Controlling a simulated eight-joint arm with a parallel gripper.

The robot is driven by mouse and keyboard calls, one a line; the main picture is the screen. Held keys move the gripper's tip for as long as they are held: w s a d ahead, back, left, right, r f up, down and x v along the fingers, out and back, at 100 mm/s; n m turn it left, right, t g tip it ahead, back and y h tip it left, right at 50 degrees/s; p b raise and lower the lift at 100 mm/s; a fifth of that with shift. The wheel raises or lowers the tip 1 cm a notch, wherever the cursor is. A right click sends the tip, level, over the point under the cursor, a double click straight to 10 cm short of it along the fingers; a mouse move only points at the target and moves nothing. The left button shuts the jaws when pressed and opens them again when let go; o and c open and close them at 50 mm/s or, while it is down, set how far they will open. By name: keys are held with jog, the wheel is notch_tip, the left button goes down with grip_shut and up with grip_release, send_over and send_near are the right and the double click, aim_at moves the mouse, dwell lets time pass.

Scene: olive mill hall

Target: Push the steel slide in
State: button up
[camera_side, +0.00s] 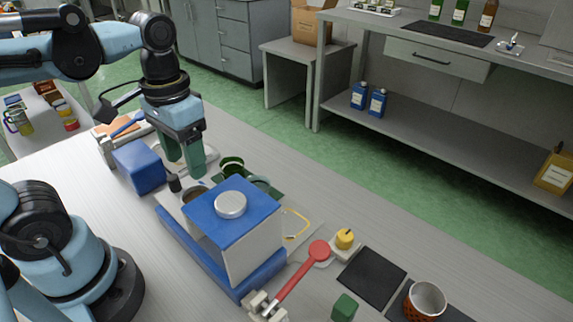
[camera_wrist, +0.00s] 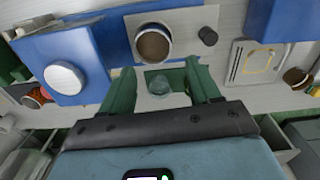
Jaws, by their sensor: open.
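The steel slide (camera_wrist: 187,24) is a pale flat plate sticking out from the blue-topped box, with a brown-filled round cup (camera_wrist: 153,44) on it and a dark knob (camera_wrist: 208,36) at its outer end. In the side view the knob (camera_side: 174,184) shows just below my fingers and the cup (camera_side: 190,194) is partly hidden by the box (camera_side: 252,247). My gripper (camera_side: 184,168) is open and points down above the outer end of the slide, apart from the knob in the wrist view. Between the fingertips (camera_wrist: 162,66) I see only a dark green mat and a glassy round thing.
A blue block (camera_side: 139,167) stands left of the slide. A green cup (camera_side: 232,166) stands behind it. The near left table is bare.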

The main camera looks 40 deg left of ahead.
aim_at(172, 178)
jog(key=a+n, duration=0.1)
jog(key=a, duration=0.1)
jog(key=a+r+n, duration=0.1)
jog(key=a, duration=0.1)
jog(key=a+r+n, duration=0.1)
jog(key=a+n, duration=0.1)
jog(key=a, duration=0.1)
jog(key=shift+s+r, duration=0.1)
jog(key=shift+r, duration=0.05)
jog(key=shift+c, duration=0.6)
jog(key=shift+n, duration=0.3)
jog(key=shift+a+f, duration=0.15)
jog(key=shift+f, duration=1.8)
jog(key=shift+a+f, duration=0.2)
jog(key=shift+f, duration=1.75)
jog(key=shift+a+f, duration=0.15)
jog(key=shift+f, duration=1.8)
jog(key=shift+s, duration=0.1)
jog(key=shift+c, duration=0.3)
grip_shut()
